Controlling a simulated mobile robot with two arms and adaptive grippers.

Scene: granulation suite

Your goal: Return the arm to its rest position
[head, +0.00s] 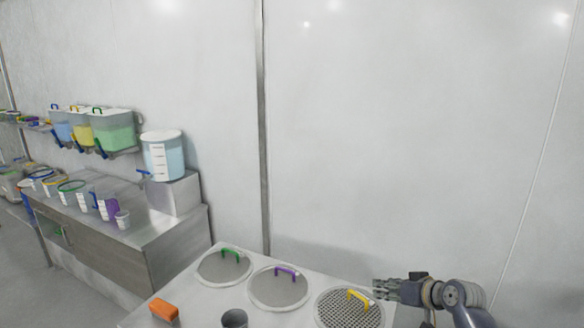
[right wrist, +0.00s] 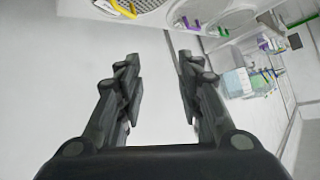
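My right gripper (head: 384,289) is at the lower right of the head view, beside the round perforated lid with a yellow handle (head: 348,308). In the right wrist view its two fingers (right wrist: 155,90) are spread apart with nothing between them. My left gripper is not in the head view.
A white wall (head: 400,130) stands behind. A counter (head: 165,232) with containers is at left.

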